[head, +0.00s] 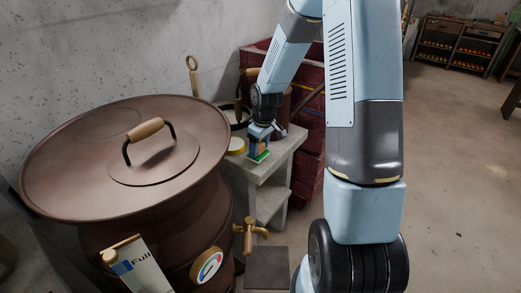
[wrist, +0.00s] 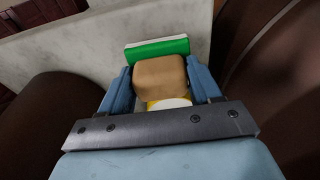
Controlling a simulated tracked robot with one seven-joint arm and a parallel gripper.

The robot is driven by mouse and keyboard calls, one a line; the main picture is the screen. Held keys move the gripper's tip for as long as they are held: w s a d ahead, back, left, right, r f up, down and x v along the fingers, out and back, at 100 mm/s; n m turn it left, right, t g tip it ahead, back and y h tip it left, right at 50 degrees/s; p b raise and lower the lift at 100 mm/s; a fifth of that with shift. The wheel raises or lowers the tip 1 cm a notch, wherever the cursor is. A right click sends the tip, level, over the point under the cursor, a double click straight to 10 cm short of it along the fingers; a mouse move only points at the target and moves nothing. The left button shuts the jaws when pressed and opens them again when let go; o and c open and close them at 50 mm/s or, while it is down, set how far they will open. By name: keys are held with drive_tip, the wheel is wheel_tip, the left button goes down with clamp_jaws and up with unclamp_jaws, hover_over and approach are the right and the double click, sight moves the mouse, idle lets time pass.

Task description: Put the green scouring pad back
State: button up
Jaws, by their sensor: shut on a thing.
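The green scouring pad (wrist: 157,48) has a thin white layer and a tan block that looks like its grip. In the wrist view the tan block sits between both fingers of my gripper (wrist: 160,88), which is shut on it. In the head view my gripper (head: 261,143) points down over the grey stand, with the pad's green edge (head: 261,156) just below the fingers. I cannot tell whether the pad touches the stand top. The pad's underside is hidden.
The grey stand (head: 258,169) holds a yellow round thing (head: 236,146) left of my gripper. A big brown lidded boiler (head: 75,165) with a brass tap (head: 248,232) stands at left front. Dark red crates (head: 310,130) stand behind. Open floor (head: 455,190) lies at right.

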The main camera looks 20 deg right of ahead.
sight(263, 155)
drive_tip(key=shift+f, duration=0.75)
drive_tip(key=o, duration=1)
wheel_tip(263, 155, up, 12)
drive_tip(key=s+d, duration=0.1)
drive_tip(key=s, duration=0.1)
drive_tip(key=s+a+r+m+t+h, duration=0.1)
drive_tip(key=s+r+m+t+h, duration=0.15)
drive_tip(key=s+r, duration=1)
drive_tip(key=shift+s+d+r+m+t+y, duration=0.1)
drive_tip(key=shift+s+r+m+t+y, duration=0.2)
drive_tip(key=shift+s+r+m, duration=1.35)
drive_tip(key=shift+s+d+r+n+t+y, duration=0.1)
drive_tip(key=shift+s+r+t+y, duration=0.2)
drive_tip(key=shift+s+r, duration=1.65)
drive_tip(key=shift+s+r+m+t+y, duration=0.15)
drive_tip(key=shift+s+r+m+t, duration=0.45)
drive_tip(key=shift+s, duration=2.6)
